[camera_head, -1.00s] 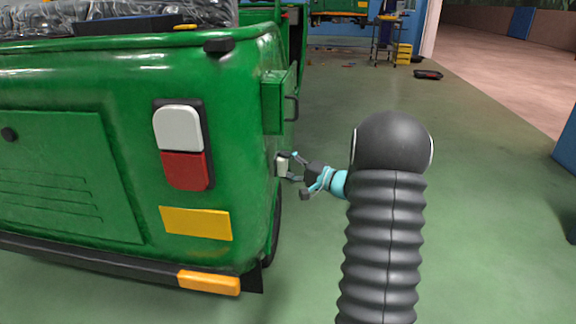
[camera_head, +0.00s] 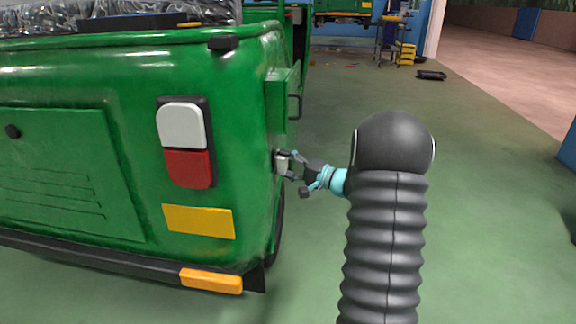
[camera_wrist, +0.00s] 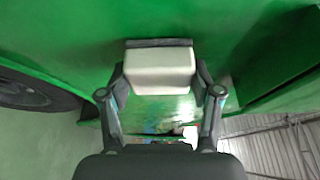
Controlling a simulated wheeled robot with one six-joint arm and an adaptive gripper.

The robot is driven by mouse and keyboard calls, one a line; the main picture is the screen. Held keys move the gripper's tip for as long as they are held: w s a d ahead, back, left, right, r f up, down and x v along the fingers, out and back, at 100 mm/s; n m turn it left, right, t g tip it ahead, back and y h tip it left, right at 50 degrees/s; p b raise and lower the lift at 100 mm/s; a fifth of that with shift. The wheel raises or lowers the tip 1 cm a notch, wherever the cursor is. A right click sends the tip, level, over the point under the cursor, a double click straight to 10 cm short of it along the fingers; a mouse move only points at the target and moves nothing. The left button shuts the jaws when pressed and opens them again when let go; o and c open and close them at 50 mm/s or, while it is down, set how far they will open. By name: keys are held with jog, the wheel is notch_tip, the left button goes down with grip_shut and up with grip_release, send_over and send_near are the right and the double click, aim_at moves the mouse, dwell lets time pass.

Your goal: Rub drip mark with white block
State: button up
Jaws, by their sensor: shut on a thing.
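The white block (camera_wrist: 160,68), with a dark layer along its far edge, is held between the two fingers of my gripper (camera_wrist: 160,85) in the wrist view. In the head view my gripper (camera_head: 291,166) is shut on the white block (camera_head: 282,163) at the right side of the green rickshaw (camera_head: 80,110). The block's dark face is against or very close to the green panel; I cannot tell whether it touches. The drip mark is not visible in either view, and may be hidden behind the block.
A green box-shaped part (camera_head: 281,100) with a dark handle juts from the rickshaw's side above my gripper. A wheel (camera_wrist: 35,92) shows at left in the wrist view. Green floor (camera_head: 500,200) is open to the right. A trolley (camera_head: 390,45) stands far back.

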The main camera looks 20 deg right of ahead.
jog(key=shift+w+a, duration=0.25)
jog(key=shift+a, duration=0.1)
jog(key=shift+w+b, duration=0.1)
jog(key=shift+b, duration=0.2)
jog(key=w+d+b, duration=0.1)
jog(key=w+d, duration=0.1)
jog(key=w, duration=0.1)
jog(key=shift+d, duration=0.2)
jog(key=shift+w+a+b, duration=0.1)
jog(key=shift+a+b, duration=0.05)
jog(key=shift+b, duration=0.65)
jog(key=shift+s+a+f+b, duration=0.1)
jog(key=shift+s+a+b, duration=0.45)
jog(key=shift+s+b, duration=0.35)
jog(key=shift+s+a+b, duration=0.45)
jog(key=shift+s+a, duration=0.1)
jog(key=shift+s, duration=0.2)
